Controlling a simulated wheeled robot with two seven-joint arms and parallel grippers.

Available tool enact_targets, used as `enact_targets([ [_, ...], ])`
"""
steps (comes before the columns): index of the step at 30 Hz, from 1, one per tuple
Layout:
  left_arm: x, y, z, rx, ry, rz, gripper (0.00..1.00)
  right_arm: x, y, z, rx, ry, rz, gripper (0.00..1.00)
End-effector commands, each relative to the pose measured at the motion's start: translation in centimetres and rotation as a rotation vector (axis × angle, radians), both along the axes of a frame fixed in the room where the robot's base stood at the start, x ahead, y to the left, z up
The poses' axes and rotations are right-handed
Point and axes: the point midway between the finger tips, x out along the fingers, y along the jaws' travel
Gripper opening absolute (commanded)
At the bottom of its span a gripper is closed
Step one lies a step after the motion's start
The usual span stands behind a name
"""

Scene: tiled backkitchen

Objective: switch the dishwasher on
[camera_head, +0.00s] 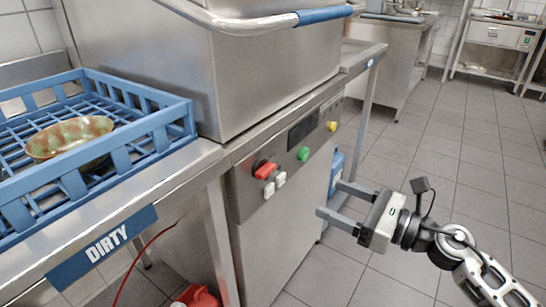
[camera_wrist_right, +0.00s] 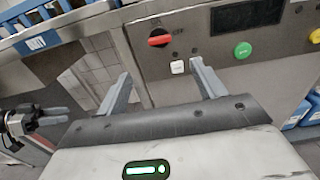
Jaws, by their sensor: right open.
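The dishwasher (camera_head: 270,85) is a steel hood machine with a front control panel (camera_head: 245,200). On the panel are a red switch (camera_head: 265,169), white buttons (camera_head: 268,190), a dark display (camera_head: 303,130), a green button (camera_head: 304,154) and a yellow button (camera_head: 332,126). In the wrist view the red switch (camera_wrist_right: 158,40) is a bar lying roughly level on a dark base. My right gripper (camera_head: 330,198) is open and empty, in front of the panel and apart from it. My left gripper (camera_wrist_right: 45,118) shows small at the wrist view's left edge; its jaw opening is unclear.
A steel table marked DIRTY (camera_head: 107,245) stands at the left with a blue rack (camera_head: 150,118) holding a bowl (camera_head: 70,138). Red (camera_head: 198,297) and blue containers (camera_head: 336,172) stand low by the machine. Tiled floor is free at the right.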

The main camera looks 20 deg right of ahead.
Motion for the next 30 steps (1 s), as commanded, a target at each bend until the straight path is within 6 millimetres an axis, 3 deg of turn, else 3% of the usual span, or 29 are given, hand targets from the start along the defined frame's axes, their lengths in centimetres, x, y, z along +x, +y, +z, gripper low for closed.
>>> enact_targets([
  [7,-0.1,0.2,1.4,0.001,-0.015,0.008,0.48,3.7,2.9,0.4,0.006,-0.004,0.002,0.69],
  [18,0.0,0.3,2.0,-0.001,-0.002,0.012,0.48,9.8,7.7,0.3,0.009,-0.002,0.001,0.69],
  [24,0.0,0.3,1.9,0.000,0.003,0.013,0.48,11.5,9.1,0.1,0.008,0.000,0.001,0.69],
  [30,0.0,0.3,1.9,-0.001,0.004,0.013,0.48,12.0,9.5,0.0,0.007,0.001,0.002,0.69],
])
